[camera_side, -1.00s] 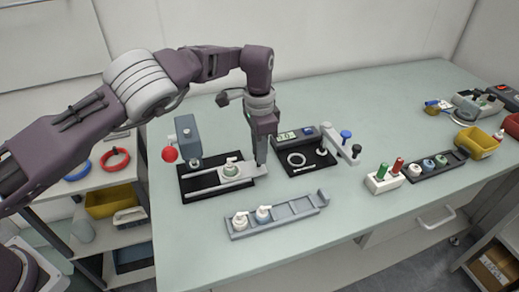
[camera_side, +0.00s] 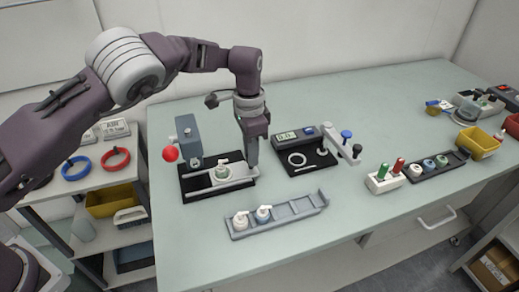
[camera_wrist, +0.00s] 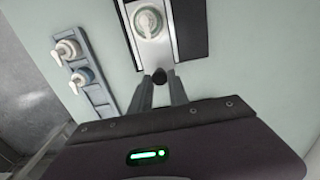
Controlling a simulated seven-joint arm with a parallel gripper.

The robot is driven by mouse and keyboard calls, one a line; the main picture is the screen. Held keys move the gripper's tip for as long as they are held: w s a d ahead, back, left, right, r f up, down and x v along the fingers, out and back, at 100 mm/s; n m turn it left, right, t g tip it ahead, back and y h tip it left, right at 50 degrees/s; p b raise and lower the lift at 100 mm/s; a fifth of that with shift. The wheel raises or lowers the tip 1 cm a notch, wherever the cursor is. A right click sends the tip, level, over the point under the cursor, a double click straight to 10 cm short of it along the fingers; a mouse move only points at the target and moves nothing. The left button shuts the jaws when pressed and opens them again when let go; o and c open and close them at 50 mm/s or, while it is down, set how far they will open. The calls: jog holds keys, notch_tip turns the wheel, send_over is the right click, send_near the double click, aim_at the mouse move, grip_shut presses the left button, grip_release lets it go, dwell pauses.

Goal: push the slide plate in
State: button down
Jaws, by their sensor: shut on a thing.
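The slide plate (camera_side: 240,171) is a light grey plate in a black-based fixture (camera_side: 190,197), in front of a grey-blue press. A round green-and-white pump-capped part (camera_side: 222,174) sits in the plate; from above it shows in the wrist view (camera_wrist: 147,21). My gripper (camera_side: 252,163) is at the plate's right end, pointing down. In the wrist view my gripper (camera_wrist: 160,80) is shut on the dark knob (camera_wrist: 158,75) at the near end of the slide plate (camera_wrist: 153,50). The fingers hide part of the knob.
The press (camera_side: 188,136) with a red ball lever (camera_side: 170,154) stands left behind the plate. A grey rail (camera_side: 290,210) with two pump-capped parts lies in front. A black gauge mat (camera_side: 305,165) is to the right. Bench between is clear.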

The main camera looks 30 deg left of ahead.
aim_at(225, 160)
jog(key=s+a, duration=0.4)
jog(key=a, duration=0.1)
jog(key=shift+s, duration=0.25)
jog(key=c, duration=1.3)
grip_release()
jog(key=shift+o, duration=0.2)
jog(key=shift+d, duration=0.1)
jog(key=shift+r, duration=0.45)
notch_tip(225, 160, up, 6)
jog(key=shift+r, duration=0.1)
jog(key=shift+s+r, duration=0.1)
